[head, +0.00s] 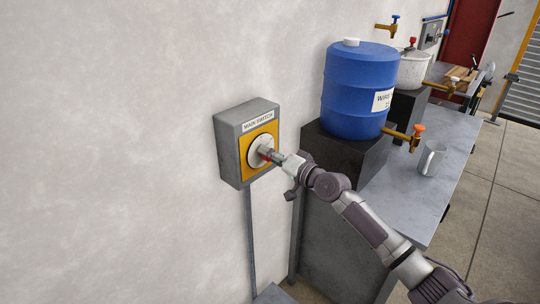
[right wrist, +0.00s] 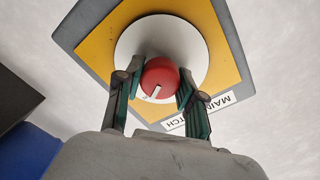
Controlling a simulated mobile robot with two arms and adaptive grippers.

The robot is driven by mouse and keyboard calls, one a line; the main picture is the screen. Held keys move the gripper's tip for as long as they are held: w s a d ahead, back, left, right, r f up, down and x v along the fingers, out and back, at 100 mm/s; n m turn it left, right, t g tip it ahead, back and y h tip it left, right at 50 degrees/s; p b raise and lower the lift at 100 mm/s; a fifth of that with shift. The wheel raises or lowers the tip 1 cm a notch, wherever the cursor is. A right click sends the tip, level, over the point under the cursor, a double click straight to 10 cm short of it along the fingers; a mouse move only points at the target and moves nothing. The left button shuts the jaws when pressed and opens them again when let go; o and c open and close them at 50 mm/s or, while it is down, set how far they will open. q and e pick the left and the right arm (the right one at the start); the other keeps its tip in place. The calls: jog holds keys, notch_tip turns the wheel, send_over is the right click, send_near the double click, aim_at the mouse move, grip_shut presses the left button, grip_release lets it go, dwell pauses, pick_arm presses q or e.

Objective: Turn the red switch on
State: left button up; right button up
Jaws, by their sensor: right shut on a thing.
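The red switch (right wrist: 160,77) is a round knob with a white line, on a white disc and yellow plate in the right wrist view. In the head view it sits on a grey wall box labelled MAIN SWITCH (head: 233,159), and only a bit of red (head: 264,151) shows past my fingers. My right gripper (head: 272,155) reaches the box from the right. In the right wrist view its two fingers (right wrist: 157,90) are on either side of the knob, shut on it. The white line is tilted in that view. My left gripper is not in view.
A workbench (head: 425,190) stands right of the box. It bears a blue barrel (head: 350,90) with an orange-handled tap (head: 416,135) on a black block (head: 335,150), and a grey mug (head: 432,158). A conduit (head: 250,235) runs down the wall. The wall left of the box is clear.

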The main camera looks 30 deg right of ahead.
jog(key=o, duration=1.1)
jog(key=shift+o, duration=0.2)
jog(key=shift+s, duration=0.1)
jog(key=v, duration=1.1)
jog(key=shift+s+d, duration=0.2)
jog(key=shift+s, duration=0.15)
jog(key=shift+f, duration=0.1)
